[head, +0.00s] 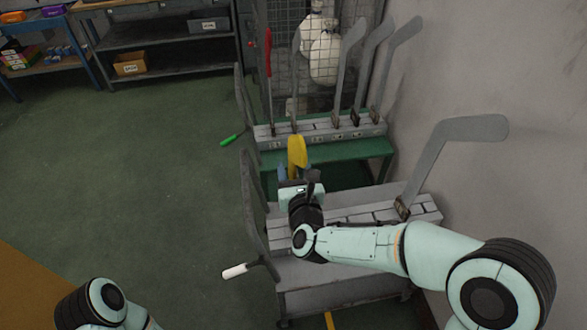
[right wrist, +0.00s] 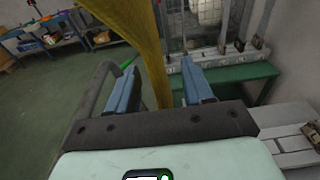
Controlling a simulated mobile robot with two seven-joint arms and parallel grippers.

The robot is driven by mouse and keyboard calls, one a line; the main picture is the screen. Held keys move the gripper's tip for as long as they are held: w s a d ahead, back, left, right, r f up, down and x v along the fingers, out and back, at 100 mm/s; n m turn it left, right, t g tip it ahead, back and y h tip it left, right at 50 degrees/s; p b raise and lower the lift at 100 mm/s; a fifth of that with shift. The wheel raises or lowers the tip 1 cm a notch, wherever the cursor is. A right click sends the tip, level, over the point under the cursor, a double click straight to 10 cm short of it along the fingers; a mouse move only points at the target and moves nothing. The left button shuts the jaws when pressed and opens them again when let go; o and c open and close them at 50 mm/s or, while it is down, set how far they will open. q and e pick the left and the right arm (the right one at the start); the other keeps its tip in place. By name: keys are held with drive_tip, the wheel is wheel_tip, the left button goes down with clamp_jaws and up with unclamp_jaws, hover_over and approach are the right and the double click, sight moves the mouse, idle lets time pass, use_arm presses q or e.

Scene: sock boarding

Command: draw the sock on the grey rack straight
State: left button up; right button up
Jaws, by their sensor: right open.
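The yellow sock (head: 297,152) stands upright over the grey rack (head: 345,215), just past my right gripper (head: 297,172). In the right wrist view the sock (right wrist: 146,40) hangs as a long, narrowing yellow strip that runs down between the two blue fingers. My right gripper (right wrist: 160,85) is open, with a finger on each side of the sock's lower part. I cannot tell whether either finger touches it. The form under the sock and the sock's lower end are hidden. My left arm shows only at the lower left, without its gripper.
A bare grey form (head: 445,140) stands on the grey rack's right side. A white-handled lever (head: 236,272) sticks out to the left. Behind is a green rack (head: 345,150) with several forms, one red (head: 268,75), and a green-handled lever (head: 232,138). The wall is close on the right.

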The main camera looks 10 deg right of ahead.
drive_tip(key=s+b, duration=0.1)
drive_tip(key=s, duration=0.2)
drive_tip(key=shift+s, duration=0.3)
drive_tip(key=s+b, duration=0.2)
drive_tip(key=s, duration=0.3)
drive_tip(key=shift+s+f, duration=0.1)
drive_tip(key=shift+f, duration=0.05)
